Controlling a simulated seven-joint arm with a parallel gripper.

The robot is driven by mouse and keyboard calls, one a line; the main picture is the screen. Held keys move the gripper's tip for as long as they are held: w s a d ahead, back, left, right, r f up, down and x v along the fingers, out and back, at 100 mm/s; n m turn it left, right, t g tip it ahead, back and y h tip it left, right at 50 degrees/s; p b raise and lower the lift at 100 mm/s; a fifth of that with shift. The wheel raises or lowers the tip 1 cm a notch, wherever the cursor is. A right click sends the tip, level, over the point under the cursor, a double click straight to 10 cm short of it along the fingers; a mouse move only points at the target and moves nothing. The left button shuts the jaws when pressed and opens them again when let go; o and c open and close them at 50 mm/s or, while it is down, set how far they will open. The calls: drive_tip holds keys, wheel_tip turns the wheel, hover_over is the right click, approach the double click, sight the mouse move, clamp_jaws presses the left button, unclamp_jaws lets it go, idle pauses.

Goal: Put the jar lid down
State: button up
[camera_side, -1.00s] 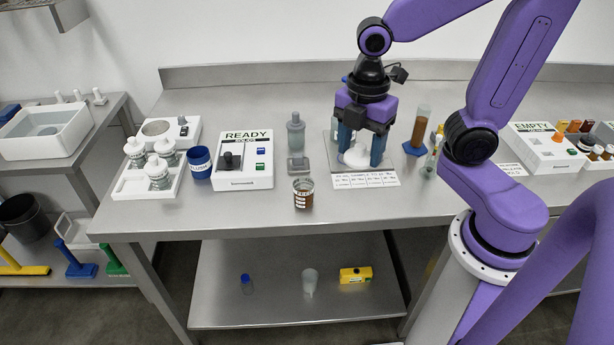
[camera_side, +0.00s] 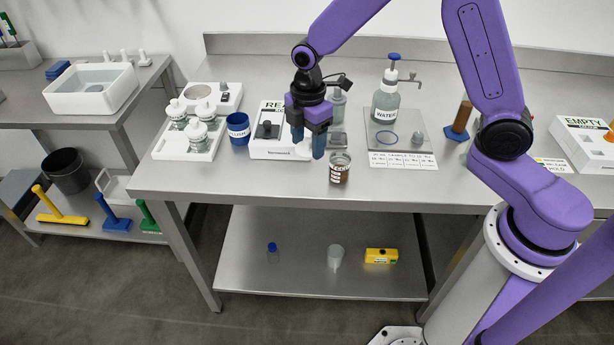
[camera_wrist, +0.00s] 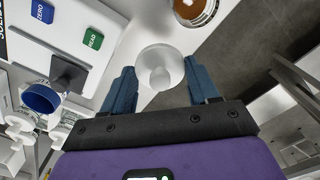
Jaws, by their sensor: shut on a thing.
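The jar lid (camera_wrist: 160,68) is a white disc with a small knob, between my fingertips in the wrist view. My gripper (camera_wrist: 160,82) is shut on it; a side-view point between the fingertips is (camera_side: 308,148).
A WATER bottle (camera_side: 386,97) stands at the back of the plate. Left are a blue cup (camera_side: 238,129) and a white tray (camera_side: 167,151) with several white-topped jars. Bare steel tabletop (camera_side: 255,178) lies in front, ending at its front edge.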

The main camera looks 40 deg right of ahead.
sight(307, 139)
drive_tip(key=shift+w+f, duration=0.15)
drive_tip(key=shift+f, duration=4)
drive_tip(key=shift+f, duration=0.15)
drive_tip(key=o, duration=1)
wheel_tip(307, 139, up, 12)
drive_tip(key=shift+r, duration=0.2)
drive_tip(key=s+d+r+m, duration=0.1)
drive_tip(key=s+d+r, duration=0.1)
drive_tip(key=s, duration=0.7)
drive_tip(key=s+d+r+m, duration=0.1)
drive_tip(key=s+d+m, duration=0.1)
drive_tip(key=s, duration=0.8)
drive_tip(key=s+d+r+m, duration=0.2)
drive_tip(key=s, duration=0.8)
drive_tip(key=shift+d+r, duration=0.3)
drive_tip(key=shift+d, duration=0.05)
